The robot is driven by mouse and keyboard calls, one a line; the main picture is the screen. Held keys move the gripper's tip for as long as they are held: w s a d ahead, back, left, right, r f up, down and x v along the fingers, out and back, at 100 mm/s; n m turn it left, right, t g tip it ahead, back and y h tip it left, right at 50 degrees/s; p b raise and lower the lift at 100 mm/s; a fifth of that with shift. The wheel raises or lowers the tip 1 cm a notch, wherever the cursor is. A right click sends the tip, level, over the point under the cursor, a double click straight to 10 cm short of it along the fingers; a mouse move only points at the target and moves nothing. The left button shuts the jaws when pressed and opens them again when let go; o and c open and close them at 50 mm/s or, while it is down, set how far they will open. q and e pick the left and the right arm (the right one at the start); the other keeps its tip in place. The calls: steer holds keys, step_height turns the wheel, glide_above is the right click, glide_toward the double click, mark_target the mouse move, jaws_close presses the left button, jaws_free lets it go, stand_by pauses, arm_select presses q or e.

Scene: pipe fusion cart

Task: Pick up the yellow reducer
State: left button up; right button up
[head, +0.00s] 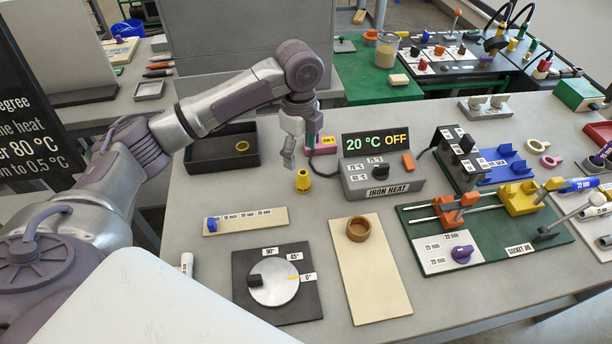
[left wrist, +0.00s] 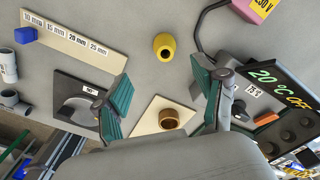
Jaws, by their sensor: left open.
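The yellow reducer (head: 303,181) stands on the grey bench top, left of the iron heat box, in the head view. It also shows in the left wrist view (left wrist: 164,46), with its round dark opening facing the camera. My left gripper (head: 290,150) hangs above and slightly behind the reducer in the head view, apart from it. In the left wrist view the two green-padded fingers of my left gripper (left wrist: 170,98) are spread wide with nothing between them; the reducer lies beyond their tips. My right gripper is not in view.
The iron heat box (head: 383,179), its display reading 20 °C OFF, stands close right of the reducer. A black tray (head: 205,160) with a yellow ring is at left. A length gauge (head: 266,219), a dial plate (head: 242,300) and a beige board (head: 375,285) lie in front.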

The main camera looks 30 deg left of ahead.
mark_target(303, 172)
arm_select(q)
step_height(303, 172, down, 5)
steer(key=shift+r, duration=0.1)
steer(key=shift+w+f+p, duration=0.1)
steer(key=shift+f+p, duration=0.2)
steer(key=shift+f, duration=0.6)
steer(key=f, duration=0.3)
steer(key=f+p, duration=0.1)
steer(key=shift+w+f, duration=0.2)
steer(key=shift+w, duration=0.1)
steer(key=shift+d, duration=0.1)
steer(key=c, duration=1.1)
